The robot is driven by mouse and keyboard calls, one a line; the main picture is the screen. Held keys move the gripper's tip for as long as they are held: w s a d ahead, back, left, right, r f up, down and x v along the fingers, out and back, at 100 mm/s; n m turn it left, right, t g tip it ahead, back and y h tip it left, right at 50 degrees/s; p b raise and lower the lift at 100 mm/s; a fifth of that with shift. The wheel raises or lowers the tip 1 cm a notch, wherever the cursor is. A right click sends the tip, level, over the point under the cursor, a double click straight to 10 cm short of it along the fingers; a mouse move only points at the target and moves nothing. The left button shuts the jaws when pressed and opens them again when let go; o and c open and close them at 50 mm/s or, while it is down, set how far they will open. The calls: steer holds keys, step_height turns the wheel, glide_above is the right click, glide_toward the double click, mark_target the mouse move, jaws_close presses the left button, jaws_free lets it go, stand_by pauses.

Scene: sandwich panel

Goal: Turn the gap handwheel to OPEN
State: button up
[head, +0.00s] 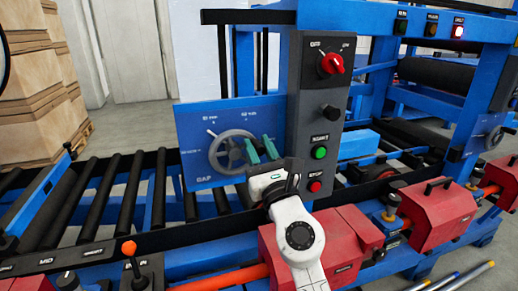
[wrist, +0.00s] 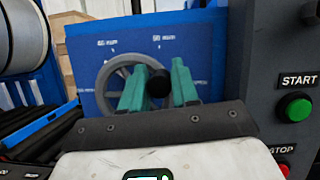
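The gap handwheel (head: 217,161) is a grey spoked wheel on a blue panel marked GAP, with scale markings around it. In the wrist view the wheel's rim (wrist: 103,82) shows behind my left finger. My gripper (head: 259,148) has two green fingers and is at the wheel's right side. In the wrist view my gripper (wrist: 161,84) has its fingers apart, with a round black knob (wrist: 158,84) in the gap between them. I cannot tell whether the fingers touch the knob. The fingers hide the wheel's right part.
A grey control post (head: 309,108) with a red selector switch (head: 332,64), green START button (head: 319,152) and red STOP button (head: 314,186) stands close to the right of my gripper. A roller conveyor (head: 90,203) lies left. Red housings (head: 345,235) are in front.

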jaws_close()
steer(key=shift+f+m, duration=0.1)
steer(key=shift+m, duration=0.2)
steer(key=m, duration=0.1)
steer(key=m+h, duration=0.1)
steer(key=f+m+h, duration=0.1)
steer(key=shift+w+d+m+t, duration=0.1)
steer(key=shift+d+m+t, duration=0.15)
steer(key=shift+m+t, duration=0.15)
steer(key=s+a+f+m+g+h, duration=0.1)
steer(key=a+f+m+g+h, duration=0.1)
steer(key=m, duration=1.1)
steer(key=s+a+f+m+g+h+p, duration=0.1)
steer(key=a+f+m+g+h, duration=0.2)
steer(key=m, duration=1)
steer(key=shift+a+f+g+h, duration=0.3)
steer(key=shift+f+g, duration=0.5)
steer(key=shift+f, duration=0.3)
